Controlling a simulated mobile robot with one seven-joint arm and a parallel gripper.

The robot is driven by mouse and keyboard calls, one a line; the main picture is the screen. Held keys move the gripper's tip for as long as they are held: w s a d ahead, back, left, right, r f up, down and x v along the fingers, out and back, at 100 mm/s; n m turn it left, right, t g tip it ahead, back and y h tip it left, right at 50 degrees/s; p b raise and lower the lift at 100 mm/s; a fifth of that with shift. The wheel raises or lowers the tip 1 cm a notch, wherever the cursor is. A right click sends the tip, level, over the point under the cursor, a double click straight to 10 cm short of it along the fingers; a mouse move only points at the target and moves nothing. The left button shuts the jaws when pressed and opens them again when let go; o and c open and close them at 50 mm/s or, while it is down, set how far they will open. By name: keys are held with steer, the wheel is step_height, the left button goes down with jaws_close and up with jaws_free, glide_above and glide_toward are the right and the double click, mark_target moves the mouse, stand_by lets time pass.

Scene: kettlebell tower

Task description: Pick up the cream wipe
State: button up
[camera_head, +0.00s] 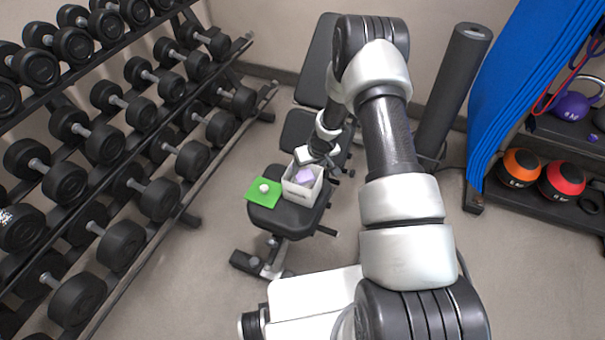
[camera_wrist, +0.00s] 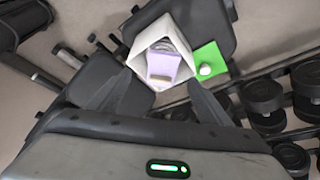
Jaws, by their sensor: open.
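A small, rounded cream-white lump (camera_head: 264,188), the only cream-coloured piece I see that could be the cream wipe, sits on a green mat (camera_head: 254,197) at the bench end. In the wrist view the lump (camera_wrist: 205,69) is on the green mat (camera_wrist: 218,54), right of the box. A white open box (camera_wrist: 139,47) holds a lilac piece (camera_wrist: 163,66) and something greyish behind it. My gripper (camera_wrist: 160,80) is open and empty, its fingers spread on either side of the box's near part. In the head view my arm's end is over the box's far side.
The box (camera_head: 302,194) and mat rest on a black padded bench (camera_head: 285,217). A rack of dumbbells (camera_head: 150,200) stands left. A dark foam roller (camera_head: 455,85), blue mats (camera_head: 520,80) and a kettlebell shelf (camera_head: 550,205) stand right. Floor between rack and bench is clear.

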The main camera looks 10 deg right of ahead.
mark_target(303, 173)
steer(key=x, duration=0.7)
steer(key=shift+w+a, duration=0.3)
steer(key=shift+a, duration=0.05)
steer(key=shift+c, duration=0.2)
steer(key=c, duration=1.2)
steer(key=shift+r, duration=0.15)
step_height(303, 173, up, 10)
steer(key=shift+f+p, duration=0.1)
steer(key=shift+p, duration=0.6)
